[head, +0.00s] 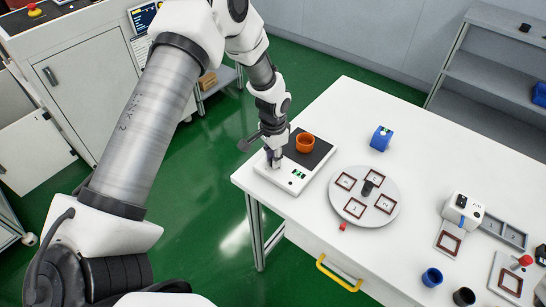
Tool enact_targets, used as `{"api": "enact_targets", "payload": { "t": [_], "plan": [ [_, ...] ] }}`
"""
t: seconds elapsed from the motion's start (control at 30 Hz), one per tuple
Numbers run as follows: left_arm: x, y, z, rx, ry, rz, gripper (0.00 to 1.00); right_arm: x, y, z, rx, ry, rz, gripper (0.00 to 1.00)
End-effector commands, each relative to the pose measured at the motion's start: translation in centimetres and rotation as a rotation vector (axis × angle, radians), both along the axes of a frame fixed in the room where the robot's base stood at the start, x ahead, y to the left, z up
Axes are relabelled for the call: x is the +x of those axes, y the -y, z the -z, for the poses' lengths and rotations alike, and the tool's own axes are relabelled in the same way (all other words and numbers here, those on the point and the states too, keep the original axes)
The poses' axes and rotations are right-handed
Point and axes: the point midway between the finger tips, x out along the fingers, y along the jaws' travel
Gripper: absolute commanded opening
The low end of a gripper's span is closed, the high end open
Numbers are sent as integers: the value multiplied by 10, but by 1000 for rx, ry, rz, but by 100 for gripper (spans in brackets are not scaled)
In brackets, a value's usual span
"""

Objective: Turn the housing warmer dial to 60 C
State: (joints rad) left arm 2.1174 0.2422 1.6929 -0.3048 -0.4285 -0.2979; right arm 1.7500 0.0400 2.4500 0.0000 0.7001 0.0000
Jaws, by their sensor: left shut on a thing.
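The housing warmer (297,184) is a flat white unit with a dark plate at the left corner of the white table. An orange round housing (305,142) sits on its dark plate. A small green display (298,174) shows on its front panel; its digits are too small to read. My left gripper (274,160) points down at the left part of the front panel and is shut on the dial there. The gripper hides the dial and its marks. My right gripper is not in view.
A grey round turntable (371,222) with several square frames stands right of the warmer. A blue part (381,138) lies behind it and a small red piece (342,227) in front. A blue cup (432,277) and a dark cup (464,297) stand near the front edge.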

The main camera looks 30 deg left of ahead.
Motion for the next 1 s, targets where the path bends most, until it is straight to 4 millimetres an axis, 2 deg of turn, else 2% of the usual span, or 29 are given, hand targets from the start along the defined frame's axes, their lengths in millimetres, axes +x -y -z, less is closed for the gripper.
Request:
{"api": "enact_targets", "payload": {
  "t": [0.6, 1.0],
  "plan": [
    [-3, 1, 4, -3, -9, 570, 0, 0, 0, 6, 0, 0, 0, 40],
    [-3, 0, 3, -4, -10, 801, 0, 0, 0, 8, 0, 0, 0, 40]
  ]
}}
